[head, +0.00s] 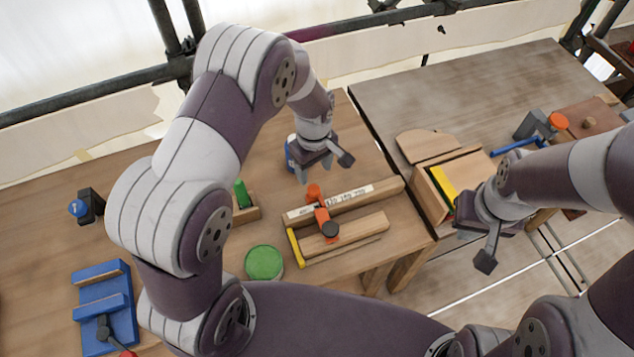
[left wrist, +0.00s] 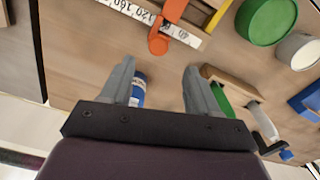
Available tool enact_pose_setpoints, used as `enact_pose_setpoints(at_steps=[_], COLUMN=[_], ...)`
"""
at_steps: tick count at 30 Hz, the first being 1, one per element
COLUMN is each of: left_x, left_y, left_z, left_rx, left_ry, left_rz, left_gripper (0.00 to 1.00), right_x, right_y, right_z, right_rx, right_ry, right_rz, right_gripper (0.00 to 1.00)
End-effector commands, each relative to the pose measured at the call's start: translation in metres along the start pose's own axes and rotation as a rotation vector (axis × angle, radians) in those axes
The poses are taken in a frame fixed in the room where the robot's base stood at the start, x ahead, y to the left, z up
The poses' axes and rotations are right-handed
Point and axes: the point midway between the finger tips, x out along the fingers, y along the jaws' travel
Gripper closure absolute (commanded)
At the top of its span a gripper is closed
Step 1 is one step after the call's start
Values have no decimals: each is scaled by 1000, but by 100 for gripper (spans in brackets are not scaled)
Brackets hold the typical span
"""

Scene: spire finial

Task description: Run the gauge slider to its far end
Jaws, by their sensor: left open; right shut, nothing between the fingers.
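The gauge is a wooden rail with a white numbered scale strip (head: 347,196) on the table, just right of the picture's middle. Its orange slider (head: 321,214) straddles the rail left of the middle, with an orange knob on the far side and a dark round knob on the near side. In the left wrist view the slider (left wrist: 173,10) and strip (left wrist: 190,38) are at the top edge, partly cut off. My left gripper (head: 323,169) is open and empty, above the table behind the slider, apart from it. My right gripper (head: 484,255) is shut and empty, right of the gauge.
A green round tin (head: 264,262) stands left of the gauge. A blue can (left wrist: 138,90) lies below my left gripper's fingers. A wooden box with a yellow strip (head: 441,183) is at the right. A blue fixture (head: 103,300) is at far left. A gap separates the two tables.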

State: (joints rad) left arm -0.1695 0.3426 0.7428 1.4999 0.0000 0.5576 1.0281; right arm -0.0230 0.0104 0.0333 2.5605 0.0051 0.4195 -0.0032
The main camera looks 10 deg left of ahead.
Motion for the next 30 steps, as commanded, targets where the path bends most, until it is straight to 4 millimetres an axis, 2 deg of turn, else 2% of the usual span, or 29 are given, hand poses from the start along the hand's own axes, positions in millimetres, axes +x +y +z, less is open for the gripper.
enact_pose_setpoints(at_steps=[1, 6, 9, 15, 22, 23, 27, 28, 30], left_x=[11, 54, 72, 88, 89, 89, 89, 89, 89], left_y=[-2, -1, -1, 0, 0, 0, 0, 0, 0], left_z=[1, 1, 0, 0, 0, 0, 0, 0, 0], left_rx=[0, 1, 2, 2, 2, 2, 2, 2, 2], left_ry=[-3, -2, -1, 0, 1, 1, 1, 1, 1], left_rz=[-5, -4, -2, 1, 1, 1, 1, 1, 1], left_gripper=[40, 40, 40, 40, 40, 46, 92, 100, 100], right_x=[-8, -17, -20, -22, -22, -22, -22, -22, -22], right_y=[0, 0, 0, 0, 0, 0, 0, 0, 0], right_z=[-1, -2, -3, -3, -3, -3, -3, -3, -3], right_rx=[0, 0, 0, 0, 0, 0, 0, 0, 0], right_ry=[0, 0, 0, 0, 0, 0, 0, 0, 0], right_rz=[0, 0, 0, 0, 0, 0, 0, 0, 0], right_gripper=[100, 100, 100, 100, 100, 100, 100, 100, 100])
